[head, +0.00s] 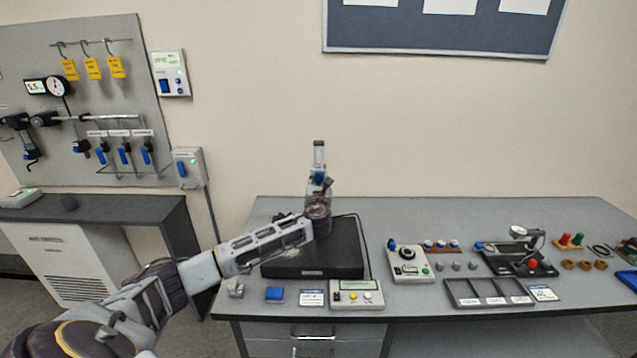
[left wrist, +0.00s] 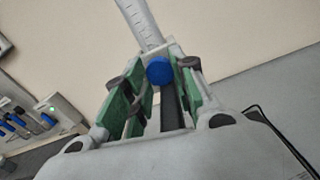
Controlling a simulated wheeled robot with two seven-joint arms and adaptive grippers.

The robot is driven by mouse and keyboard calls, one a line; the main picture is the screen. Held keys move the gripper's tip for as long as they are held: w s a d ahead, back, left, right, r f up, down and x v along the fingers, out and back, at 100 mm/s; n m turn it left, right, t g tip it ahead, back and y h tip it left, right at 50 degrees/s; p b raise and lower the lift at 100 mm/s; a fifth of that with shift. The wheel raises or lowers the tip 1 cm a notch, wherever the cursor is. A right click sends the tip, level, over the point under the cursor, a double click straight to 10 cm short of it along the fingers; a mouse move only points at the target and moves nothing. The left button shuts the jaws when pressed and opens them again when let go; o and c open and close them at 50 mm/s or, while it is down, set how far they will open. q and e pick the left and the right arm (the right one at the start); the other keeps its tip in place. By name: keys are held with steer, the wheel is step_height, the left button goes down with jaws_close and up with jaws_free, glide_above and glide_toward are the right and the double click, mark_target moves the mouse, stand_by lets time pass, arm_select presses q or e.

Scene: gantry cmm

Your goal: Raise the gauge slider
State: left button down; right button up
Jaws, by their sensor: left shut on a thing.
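The height gauge stands upright on a black base plate (head: 340,255) on the grey bench. Its pale column (head: 319,155) rises above my left gripper. My left gripper (head: 319,188) reaches in from the left in front of the gauge and hides most of its lower part. In the left wrist view the green-padded fingers (left wrist: 155,100) are on both sides of the slider, shut on it. The slider's blue knob (left wrist: 159,70) shows between the fingertips, with the graduated column (left wrist: 139,22) beyond it. My right gripper is out of view.
A control box with a display (head: 357,294) sits in front of the base plate. A dial box (head: 408,264) and a compartment tray (head: 489,292) are to the right. A tool panel (head: 85,100) hangs at left. The bench behind the gauge is largely clear.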

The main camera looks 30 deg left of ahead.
arm_select(q)
steer(key=shift+r, duration=0.35)
steer(key=c, duration=1.1)
jaws_free()
steer(key=shift+f, duration=0.1)
steer(key=shift+s+d, duration=0.1)
steer(key=shift+s, duration=0.05)
steer(key=shift+v, duration=5.8)
steer(key=shift+f, duration=0.1)
